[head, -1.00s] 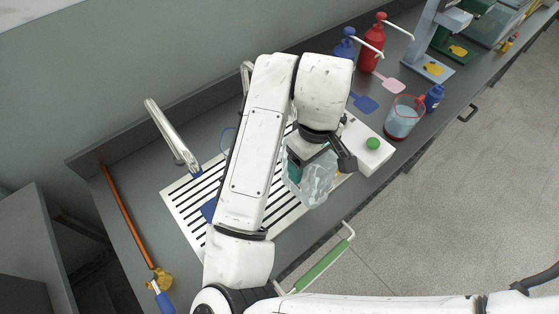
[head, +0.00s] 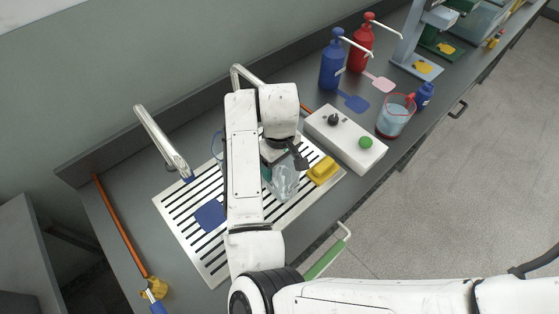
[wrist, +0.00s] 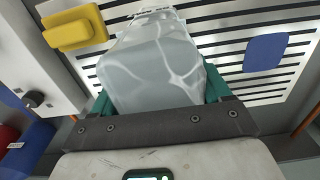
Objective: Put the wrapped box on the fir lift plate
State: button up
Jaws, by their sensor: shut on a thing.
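The wrapped box (head: 286,184), a pale grey block in clear shiny film, is held in my gripper (head: 277,167) over the slatted drain board. In the wrist view, the wrapped box (wrist: 150,65) sits between the two green fingers of my gripper (wrist: 157,92), which are shut on its sides. My arm hides part of it in the head view. The dark green fir lift plate (head: 430,45) is far off at the upper right, under the dark green seamer, with a yellow patch on it.
A yellow sponge (head: 323,171) lies right of the box, by a white control box (head: 345,140) with a green button. Blue (head: 332,62) and red (head: 361,45) pump bottles, a jug (head: 395,117), a small blue bottle (head: 424,96) and a grey-blue seamer (head: 408,45) stand towards the fir plate.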

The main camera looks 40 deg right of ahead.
jog(key=shift+f, duration=0.1)
jog(key=o, duration=1.3)
jog(key=shift+c, duration=0.2)
notch_tip(320, 180, up, 12)
jog(key=shift+r, duration=0.1)
